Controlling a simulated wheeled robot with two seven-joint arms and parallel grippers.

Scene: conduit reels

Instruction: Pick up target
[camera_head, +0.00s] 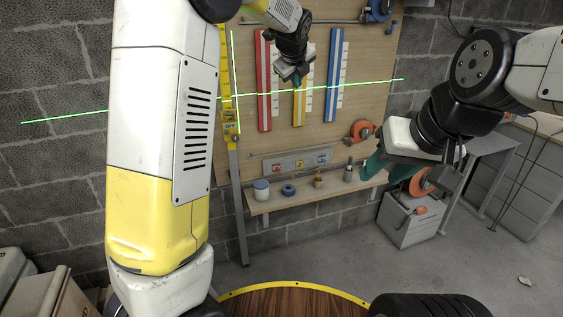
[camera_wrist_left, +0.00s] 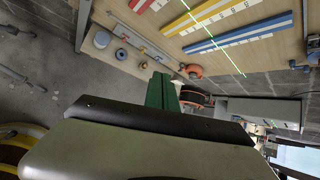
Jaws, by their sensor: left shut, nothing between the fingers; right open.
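No object in view is marked as the target, so I cannot tell which it is. A low shelf (camera_head: 310,193) holds a white jar with a blue lid (camera_head: 261,190), a blue ring (camera_head: 288,190), a small brown piece (camera_head: 318,181) and a grey cylinder (camera_head: 348,172). My left gripper (camera_head: 297,81) is in front of the upper pegboard, above the shelf and apart from these things. Its green fingers (camera_wrist_left: 161,90) are together and empty in the left wrist view. My right gripper (camera_head: 384,174) is open, right of the shelf, with green fingers spread. It partly hides an orange reel (camera_head: 422,183) behind it.
Red (camera_head: 263,82), yellow (camera_head: 299,103) and blue (camera_head: 334,76) strips hang on the pegboard. Another orange reel (camera_head: 361,131) is near its lower right. A grey box (camera_head: 407,222) stands on the floor. A round wooden top (camera_head: 295,303) is at the bottom. Floor before the shelf is clear.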

